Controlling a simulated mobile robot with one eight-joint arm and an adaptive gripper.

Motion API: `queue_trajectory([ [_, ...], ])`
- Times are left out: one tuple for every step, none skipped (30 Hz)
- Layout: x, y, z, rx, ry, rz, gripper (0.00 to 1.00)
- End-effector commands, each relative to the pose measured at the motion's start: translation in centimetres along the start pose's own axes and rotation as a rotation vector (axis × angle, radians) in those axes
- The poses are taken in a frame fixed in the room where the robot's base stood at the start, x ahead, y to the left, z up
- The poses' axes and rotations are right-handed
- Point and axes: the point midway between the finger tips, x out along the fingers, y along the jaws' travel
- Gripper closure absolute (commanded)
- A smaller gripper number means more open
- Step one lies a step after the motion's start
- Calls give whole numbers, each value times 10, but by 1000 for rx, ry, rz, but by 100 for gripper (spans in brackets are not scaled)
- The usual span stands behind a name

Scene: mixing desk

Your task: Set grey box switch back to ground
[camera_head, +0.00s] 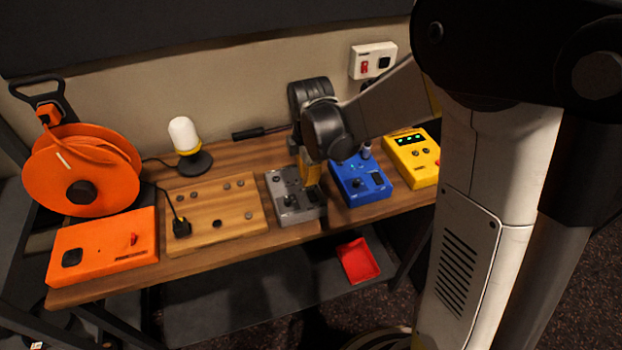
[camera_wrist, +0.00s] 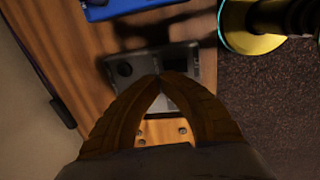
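The grey box (camera_head: 285,208) sits on the wooden bench, between a wooden panel and a blue box. It has a dark round knob (camera_head: 291,200) on top and a dark area towards its front right. In the wrist view the grey box (camera_wrist: 150,62) lies beneath my fingers, with one dark knob (camera_wrist: 124,69) showing. My gripper (camera_head: 312,180) points down over the right part of the grey box. In the wrist view my gripper (camera_wrist: 160,77) has its fingertips together, with nothing seen between them. The fingers hide part of the box, and I cannot make out the switch's position.
The blue box (camera_head: 361,181) stands close on the right, then a yellow box (camera_head: 412,158). The wooden panel (camera_head: 213,207) with a black plug is on the left. An orange box (camera_head: 103,246), an orange cable reel (camera_head: 80,170) and a white lamp (camera_head: 184,135) stand further left.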

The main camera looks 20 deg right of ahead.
Motion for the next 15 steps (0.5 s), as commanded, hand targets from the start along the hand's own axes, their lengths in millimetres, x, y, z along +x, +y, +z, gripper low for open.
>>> queue_trajectory([
  [-19, 5, -6, -2, 0, 0, 100],
  [-26, 7, -8, -2, 0, 0, 100],
  [-34, 9, -7, 0, 0, 0, 100],
  [-40, 10, -7, 0, 0, 0, 100],
  [-47, 12, -7, 0, 0, 0, 100],
  [-56, 14, -7, 0, 0, 0, 100],
  [-62, 16, -7, 0, 0, 0, 100],
  [-68, 17, -7, 0, 0, 0, 100],
  [-76, 19, -7, 0, 0, 0, 100],
  [-82, 21, -7, 0, 0, 0, 100],
  [-87, 22, -7, 0, 0, 0, 100],
  [-93, 24, -7, 1, 0, 0, 100],
  [-97, 25, -7, 1, 0, 0, 100],
  [-100, 26, -7, 1, 0, 0, 100],
  [-104, 27, -7, 1, 0, 0, 100],
])
